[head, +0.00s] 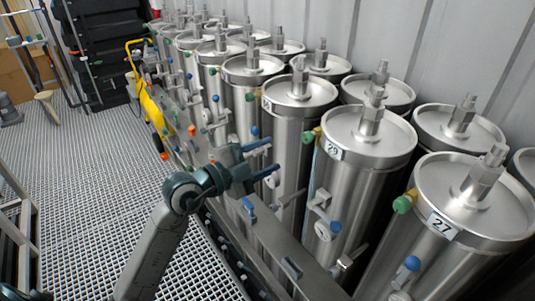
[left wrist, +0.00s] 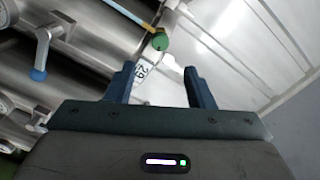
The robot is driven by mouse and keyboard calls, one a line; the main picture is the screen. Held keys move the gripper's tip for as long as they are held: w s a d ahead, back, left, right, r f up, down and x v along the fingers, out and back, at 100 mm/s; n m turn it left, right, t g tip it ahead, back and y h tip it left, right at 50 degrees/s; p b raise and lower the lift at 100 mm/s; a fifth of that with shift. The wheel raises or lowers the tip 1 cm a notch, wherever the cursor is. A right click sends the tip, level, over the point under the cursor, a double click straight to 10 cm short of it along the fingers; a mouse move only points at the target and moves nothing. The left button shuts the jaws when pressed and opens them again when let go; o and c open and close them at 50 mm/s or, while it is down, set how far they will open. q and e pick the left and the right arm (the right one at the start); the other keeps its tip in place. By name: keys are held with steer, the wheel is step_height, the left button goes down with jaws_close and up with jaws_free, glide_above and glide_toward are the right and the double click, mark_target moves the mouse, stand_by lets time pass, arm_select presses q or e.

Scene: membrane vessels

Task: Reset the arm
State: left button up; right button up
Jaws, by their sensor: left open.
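My left arm comes up from the bottom of the head view, and its gripper (head: 266,158) is held in front of the row of steel vessels. In the left wrist view the two dark blue fingers (left wrist: 160,88) stand apart with nothing between them. Beyond them are a vessel's label 29 (left wrist: 142,70) and a green knob (left wrist: 160,41). In the head view, vessel 29 (head: 335,180) stands to the right of the gripper, and vessel 27 (head: 455,235) is nearer at the right. Whether the gripper touches anything is not clear.
Blue-handled valves (head: 412,263) and pipes stick out from the vessels' fronts. A yellow hand truck (head: 150,108) and black cases (head: 105,40) stand at the far left. A corrugated wall (head: 440,50) runs behind the vessels.

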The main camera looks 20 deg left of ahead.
arm_select(q)
steer(key=w+a+f+n+y+b, duration=0.1)
steer(key=w+a+f+n+b, duration=0.15)
steer(key=f, duration=1.05)
steer(key=w+a+f+n+y+b, duration=0.1)
steer(key=w+a+f+n, duration=0.2)
steer(key=f, duration=1)
steer(key=s+a+f+n+g+y+b, duration=0.1)
steer(key=s+a+f+n+y, duration=0.3)
steer(key=f, duration=0.9)
steer(key=s+a+f+n+g+y+b, duration=0.1)
steer(key=s+f+n+b, duration=0.15)
steer(key=s+f, duration=0.7)
steer(key=s+a+f+n+g+y+b, duration=0.1)
steer(key=a+f+n+y, duration=0.2)
steer(key=f, duration=1.4)
steer(key=s+f+n+g+y+b, duration=0.15)
steer(key=s+f+g, duration=0.25)
steer(key=s+f, duration=0.95)
steer(key=s+d+f+n+g, duration=0.1)
steer(key=s+f+g, duration=0.2)
steer(key=s, duration=0.9)
steer(key=s+d+f+n+g+b, duration=0.1)
steer(key=s+f+g, duration=0.2)
steer(key=s+f, duration=0.4)
steer(key=s, duration=0.5)
steer(key=shift+s+d+g+h, duration=0.25)
steer(key=shift+d+g+h, duration=0.05)
steer(key=shift+g+h, duration=0.1)
